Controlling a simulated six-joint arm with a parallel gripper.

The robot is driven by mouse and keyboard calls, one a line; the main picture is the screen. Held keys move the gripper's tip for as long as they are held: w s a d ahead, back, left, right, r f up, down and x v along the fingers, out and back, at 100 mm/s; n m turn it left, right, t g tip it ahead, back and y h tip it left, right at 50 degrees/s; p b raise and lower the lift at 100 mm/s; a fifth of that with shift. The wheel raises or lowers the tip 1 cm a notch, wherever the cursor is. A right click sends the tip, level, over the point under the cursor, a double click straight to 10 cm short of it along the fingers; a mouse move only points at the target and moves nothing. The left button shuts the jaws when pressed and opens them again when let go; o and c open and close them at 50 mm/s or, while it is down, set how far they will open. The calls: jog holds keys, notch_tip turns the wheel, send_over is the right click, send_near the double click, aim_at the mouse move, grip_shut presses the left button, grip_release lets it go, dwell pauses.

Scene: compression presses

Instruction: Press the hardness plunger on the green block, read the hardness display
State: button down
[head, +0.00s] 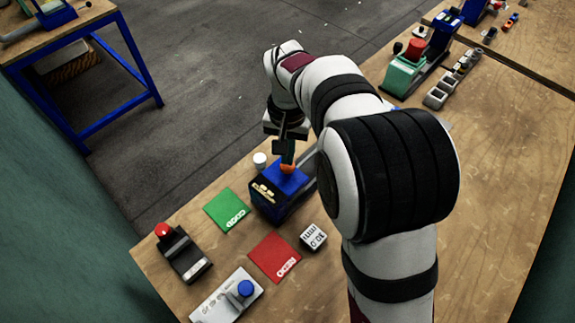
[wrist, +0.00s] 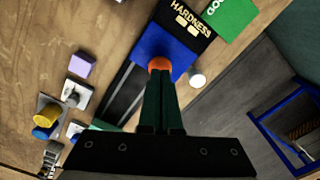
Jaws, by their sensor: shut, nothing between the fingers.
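The hardness tester (head: 282,196) is a blue and black device on the wooden table, left of my arm in the head view. Its front, lettered HARDNESS in the wrist view (wrist: 183,18), carries two small pale display windows (wrist: 187,27); no reading is legible. An orange plunger (head: 286,168) sits on its blue top and also shows in the wrist view (wrist: 159,63). My gripper (wrist: 160,74) is shut and empty, pointing down, with its fingertips at the plunger, seemingly touching it. I cannot make out a green block under the plunger.
A red mat (head: 274,257), a white marked block (head: 313,237), a red-knobbed device (head: 184,255) and a blue-knobbed device (head: 228,297) are nearer. A green press (head: 414,68) stands farther back.

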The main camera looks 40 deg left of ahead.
jog(key=shift+f, duration=1.05)
dwell(1.0)
jog(key=shift+r, duration=3.55)
jog(key=w+d+r+m, duration=0.1)
jog(key=d+r+m, duration=0.1)
jog(key=d, duration=0.5)
jog(key=w+d+r+m, duration=0.1)
jog(key=d+r, duration=0.2)
jog(key=d, duration=0.4)
jog(key=s+d+r+m+y, duration=0.1)
jog(key=s+d+m, duration=0.15)
jog(key=d, duration=0.45)
jog(key=s+d+m, duration=0.2)
jog(key=s+d, duration=0.1)
jog(key=d, duration=0.4)
jog(key=s+d+f+m, duration=0.3)
jog(key=s+d, duration=0.3)
jog(key=s, duration=0.3)
jog(key=shift+d+f+m+y, duration=0.3)
jog(key=shift+m+y, duration=0.1)
jog(key=shift+m, duration=0.15)
